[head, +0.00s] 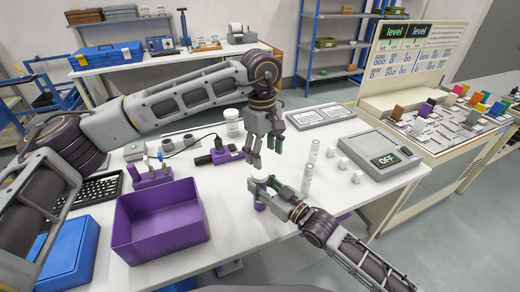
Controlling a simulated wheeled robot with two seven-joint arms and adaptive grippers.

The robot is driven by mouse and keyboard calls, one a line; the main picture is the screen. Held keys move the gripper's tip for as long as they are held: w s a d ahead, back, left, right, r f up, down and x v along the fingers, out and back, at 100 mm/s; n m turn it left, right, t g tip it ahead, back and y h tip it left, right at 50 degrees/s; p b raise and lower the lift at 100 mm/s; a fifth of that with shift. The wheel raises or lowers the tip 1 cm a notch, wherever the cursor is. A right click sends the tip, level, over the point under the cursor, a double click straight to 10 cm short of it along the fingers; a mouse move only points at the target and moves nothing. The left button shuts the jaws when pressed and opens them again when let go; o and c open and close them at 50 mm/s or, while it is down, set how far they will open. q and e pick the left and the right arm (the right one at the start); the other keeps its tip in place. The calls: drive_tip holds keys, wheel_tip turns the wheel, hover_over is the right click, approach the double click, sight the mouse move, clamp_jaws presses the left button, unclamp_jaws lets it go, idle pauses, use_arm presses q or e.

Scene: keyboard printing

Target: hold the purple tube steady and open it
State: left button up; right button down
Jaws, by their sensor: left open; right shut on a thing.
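The purple tube (260,204) shows only in part, below and between the fingers of my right gripper (261,187). My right gripper is shut on it near the table's front edge. The tube looks roughly upright, but its top is hidden or too small to make out. My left gripper (254,160) points down just above and slightly left of my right gripper. Its fingers are apart and nothing shows between them. The two grippers are close together, with a small gap between their fingertips.
Two pale upright tubes, one nearer (307,177) and one farther (314,151), stand right of the grippers. Small white cubes (343,163) and a grey device reading OFF (378,150) lie beyond. A purple bin (130,232) and a purple tool (219,156) are left.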

sight(260, 173)
use_arm(q)
drive_tip(key=m, duration=0.4)
drive_tip(key=shift+w+a+r+m, duration=0.15)
drive_tip(key=shift+a+r+m, duration=0.05)
drive_tip(key=shift+m, duration=0.2)
drive_tip(key=m, duration=0.4)
drive_tip(key=shift+a+m, duration=0.2)
drive_tip(key=shift+m, duration=0.2)
drive_tip(key=m, duration=0.4)
drive_tip(key=shift+w+a+m+y, duration=0.1)
drive_tip(key=shift+a+m+y, duration=0.05)
drive_tip(key=shift+m+y, duration=0.15)
drive_tip(key=shift+m, duration=2)
drive_tip(key=shift+f, duration=0.1)
drive_tip(key=shift+f, duration=3.95)
drive_tip(key=c, duration=1.1)
